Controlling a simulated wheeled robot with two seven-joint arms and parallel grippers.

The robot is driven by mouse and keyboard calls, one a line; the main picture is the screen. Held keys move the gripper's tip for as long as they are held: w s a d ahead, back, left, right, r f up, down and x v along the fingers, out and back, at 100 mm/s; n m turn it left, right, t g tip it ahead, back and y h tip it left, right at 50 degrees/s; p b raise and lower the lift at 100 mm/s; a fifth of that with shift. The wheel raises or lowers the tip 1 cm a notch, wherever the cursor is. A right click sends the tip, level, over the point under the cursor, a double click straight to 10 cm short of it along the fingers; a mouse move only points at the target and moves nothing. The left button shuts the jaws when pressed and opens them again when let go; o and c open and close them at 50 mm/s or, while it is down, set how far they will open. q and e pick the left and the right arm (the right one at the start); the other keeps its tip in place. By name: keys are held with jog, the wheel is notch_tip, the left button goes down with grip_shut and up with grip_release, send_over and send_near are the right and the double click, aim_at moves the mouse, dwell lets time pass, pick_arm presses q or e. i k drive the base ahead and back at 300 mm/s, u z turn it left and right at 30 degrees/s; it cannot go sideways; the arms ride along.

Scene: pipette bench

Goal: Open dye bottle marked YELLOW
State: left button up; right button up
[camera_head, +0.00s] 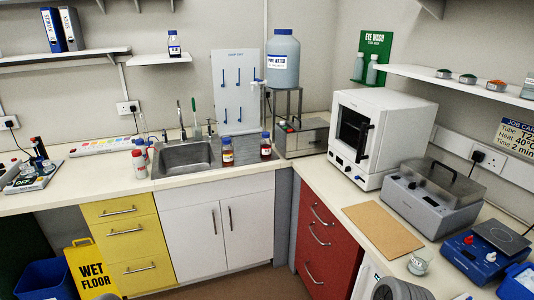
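Two bottles with blue caps and dark red-brown contents stand upright behind the front edge of the sink area: a left one (227,158) and a right one (266,152). Both caps are on. Their white labels are too small to read, so I cannot tell which, if either, is marked YELLOW. A third blue-capped bottle (174,50) with a white label stands on the small wall shelf; its label is also unreadable.
The sink (184,158) lies left of the bottles, with small squeeze bottles (139,163) beside it. A large water container (282,72) stands behind. A white oven (362,135), a grey lidded bath (430,205) and a brown board (383,231) occupy the right counter.

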aim_at(227, 151)
jog(key=z, duration=0.5)
jog(key=i, duration=1.1)
jog(key=z, duration=0.1)
